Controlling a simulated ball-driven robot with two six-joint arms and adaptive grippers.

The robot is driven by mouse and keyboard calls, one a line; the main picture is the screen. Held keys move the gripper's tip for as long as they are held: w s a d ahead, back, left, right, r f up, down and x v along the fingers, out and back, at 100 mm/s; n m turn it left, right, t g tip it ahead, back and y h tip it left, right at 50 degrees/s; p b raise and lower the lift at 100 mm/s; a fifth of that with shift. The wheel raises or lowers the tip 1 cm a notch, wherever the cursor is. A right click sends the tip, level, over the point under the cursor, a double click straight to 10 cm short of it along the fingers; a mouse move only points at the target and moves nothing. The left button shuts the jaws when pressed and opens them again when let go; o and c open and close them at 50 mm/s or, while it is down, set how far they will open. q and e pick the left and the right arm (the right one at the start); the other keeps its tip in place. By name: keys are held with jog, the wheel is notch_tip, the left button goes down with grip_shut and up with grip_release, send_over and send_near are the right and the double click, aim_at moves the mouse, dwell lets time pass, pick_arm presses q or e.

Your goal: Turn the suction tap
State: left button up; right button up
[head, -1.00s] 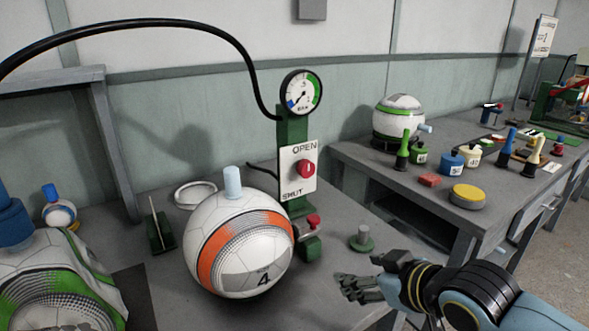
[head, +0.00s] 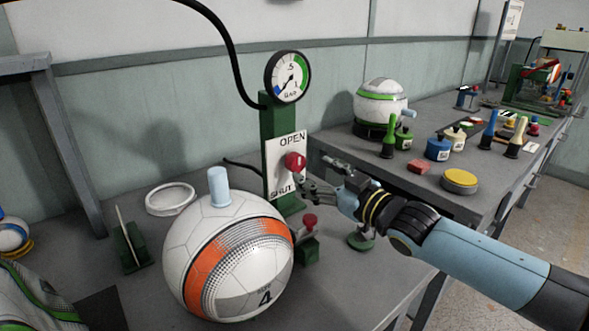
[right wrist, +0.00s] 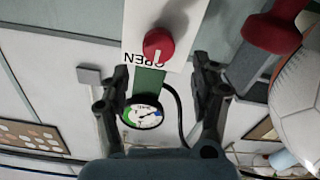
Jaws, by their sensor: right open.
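The suction tap is a red round knob (head: 294,161) on a white plate (head: 287,178) lettered OPEN above and SHUT below, fixed to a green post (head: 271,128). In the right wrist view the knob (right wrist: 159,45) carries a short pale mark on its side toward OPEN. My right gripper (head: 317,173) is open and empty, just right of the knob and a little apart from it. In the right wrist view its fingers (right wrist: 160,72) stand either side of the plate, with the knob ahead between them. My left gripper is not in view.
A dial gauge (head: 288,77) tops the post, with a black hose (head: 227,45) behind. A white and orange ball (head: 227,258) stands close at the left. A smaller red knob (head: 310,221) sits low beside the post. A second bench (head: 453,212) holds several pots.

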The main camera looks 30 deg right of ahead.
aim_at(299, 164)
jog(key=shift+w+f+b, duration=0.4)
jog(key=shift+w+b, duration=0.4)
jog(key=shift+b, duration=0.2)
jog(key=shift+w+r+p, duration=0.7)
jog(key=shift+w+p, duration=0.15)
jog(key=shift+p, duration=0.2)
jog(key=w, duration=0.1)
jog(key=w+p, duration=0.1)
jog(key=shift+w+a+f+p, duration=0.2)
jog(key=shift+w+p, duration=0.1)
jog(key=shift+w, duration=0.1)
jog(key=shift+w+f, duration=0.15)
jog(key=shift+w, duration=0.4)
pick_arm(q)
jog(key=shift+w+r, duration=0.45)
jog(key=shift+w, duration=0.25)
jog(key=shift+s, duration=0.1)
pick_arm(e)
jog(key=shift+c, duration=0.9)
jog(key=c, duration=1)
